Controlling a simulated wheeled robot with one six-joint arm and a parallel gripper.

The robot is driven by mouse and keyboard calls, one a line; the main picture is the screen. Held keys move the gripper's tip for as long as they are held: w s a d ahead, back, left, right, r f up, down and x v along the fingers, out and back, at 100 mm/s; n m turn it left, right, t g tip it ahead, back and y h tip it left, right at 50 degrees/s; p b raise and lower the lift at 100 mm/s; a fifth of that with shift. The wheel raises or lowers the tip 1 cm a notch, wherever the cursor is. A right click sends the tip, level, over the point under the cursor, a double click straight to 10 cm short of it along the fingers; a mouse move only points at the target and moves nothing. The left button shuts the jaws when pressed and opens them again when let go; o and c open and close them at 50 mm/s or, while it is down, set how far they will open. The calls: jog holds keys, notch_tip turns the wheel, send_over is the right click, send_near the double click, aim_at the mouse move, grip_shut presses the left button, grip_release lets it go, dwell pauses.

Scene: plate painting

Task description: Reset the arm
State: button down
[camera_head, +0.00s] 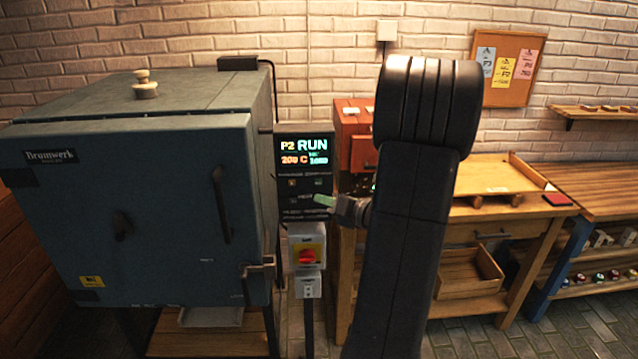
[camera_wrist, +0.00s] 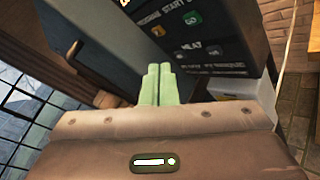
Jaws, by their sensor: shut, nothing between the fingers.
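My gripper (camera_head: 325,201) is in front of the kiln's control panel (camera_head: 303,158), at the lower part of it near the buttons. Its pale green fingers are together and empty; they also show in the wrist view (camera_wrist: 156,85). I cannot tell whether the fingertips touch the panel. The panel's display reads "P2 RUN" with "200 C" below. In the wrist view the panel (camera_wrist: 200,35) shows a green button and an orange one beyond the fingers. My arm rises across the middle of the head view and hides part of the workbench.
A large blue-grey kiln (camera_head: 130,200) with a shut door stands left. A red rotary switch (camera_head: 307,256) sits below the panel. A red cabinet (camera_head: 352,130) and wooden workbench (camera_head: 490,208) with a tray stand behind my arm. Shelves (camera_head: 600,180) are at right. Some tiled floor is clear.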

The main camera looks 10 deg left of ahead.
jog(key=s, duration=0.2)
jog(key=s+d+b, duration=0.1)
jog(key=shift+s+f, duration=0.1)
jog(key=shift+s, duration=0.3)
dwell(0.4)
